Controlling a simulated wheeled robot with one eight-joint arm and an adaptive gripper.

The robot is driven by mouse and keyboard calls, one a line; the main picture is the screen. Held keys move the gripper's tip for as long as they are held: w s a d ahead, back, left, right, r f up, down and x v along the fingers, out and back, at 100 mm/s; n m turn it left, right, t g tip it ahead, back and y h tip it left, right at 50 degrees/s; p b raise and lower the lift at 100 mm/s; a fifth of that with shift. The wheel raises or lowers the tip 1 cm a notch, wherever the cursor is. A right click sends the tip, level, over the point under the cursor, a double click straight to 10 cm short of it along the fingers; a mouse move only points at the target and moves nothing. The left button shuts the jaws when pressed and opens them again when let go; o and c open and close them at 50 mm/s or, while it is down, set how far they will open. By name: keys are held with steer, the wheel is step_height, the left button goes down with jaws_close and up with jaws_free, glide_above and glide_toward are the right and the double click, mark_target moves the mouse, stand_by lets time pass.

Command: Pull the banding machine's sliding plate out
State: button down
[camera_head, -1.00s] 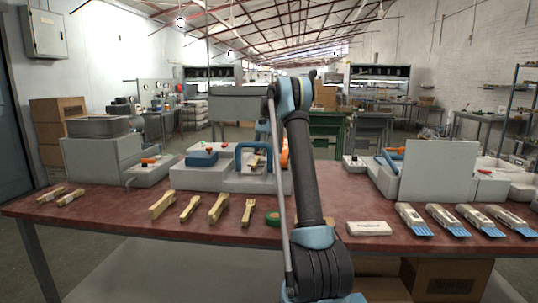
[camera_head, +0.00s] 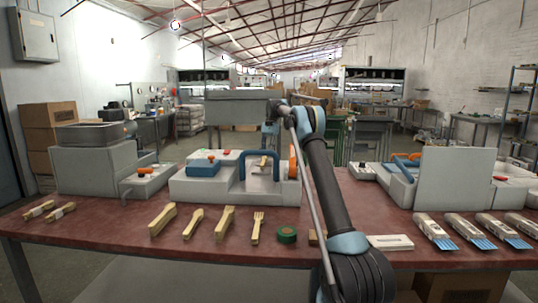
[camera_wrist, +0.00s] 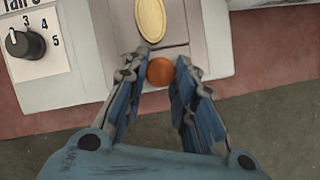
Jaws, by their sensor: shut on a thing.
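In the wrist view, my gripper (camera_wrist: 160,84) has its two fingers on either side of a round orange-brown knob (camera_wrist: 161,71), shut on it. The knob sits at the near end of a grey plate (camera_wrist: 174,31) in a light grey machine body (camera_wrist: 75,20). A pale wooden oval, like a spoon bowl (camera_wrist: 150,18), lies on the plate, partly cut off by the frame top. A black dial (camera_wrist: 22,43) is to the left.
A red table (camera_head: 110,236) carries wooden cutlery (camera_head: 194,222), a green roll (camera_head: 286,234) and a machine with a blue handle (camera_head: 262,151). Packed cutlery bundles (camera_head: 436,228) lie at right. The wrist view shows the table edge with grey floor beyond.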

steer(key=shift+w+a, duration=0.15)
steer(key=shift+a, duration=0.1)
steer(key=c, duration=1.3)
jaws_free()
steer(key=shift+d, duration=0.1)
steer(key=shift+d, duration=0.1)
